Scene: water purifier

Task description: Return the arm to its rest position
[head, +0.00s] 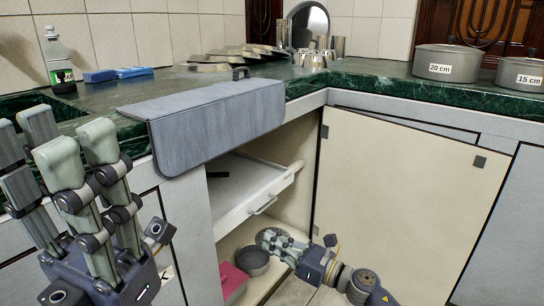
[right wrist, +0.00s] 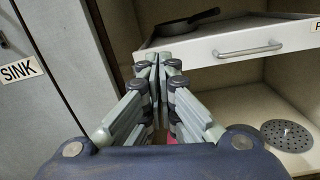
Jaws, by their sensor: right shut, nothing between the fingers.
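My right gripper (head: 280,243) reaches low into the open corner cabinet, below the drawer (head: 255,207). In the right wrist view its fingers (right wrist: 160,62) are closed together at the tips, with nothing between them. The drawer front (right wrist: 240,47) with its metal handle is just beyond and to the right of the fingertips. My left gripper (head: 50,135) stands in the left foreground, fingers pointing up and spread apart, empty. My right forearm comes up from the bottom edge of the head view.
A beige cabinet door (head: 400,190) stands open at right. A grey panel (head: 215,122) overhangs the counter edge. A dark bowl (head: 252,262) and pink object (head: 233,281) sit low inside. A perforated disc (right wrist: 287,135) lies on the shelf; a pan (right wrist: 187,22) is in the drawer.

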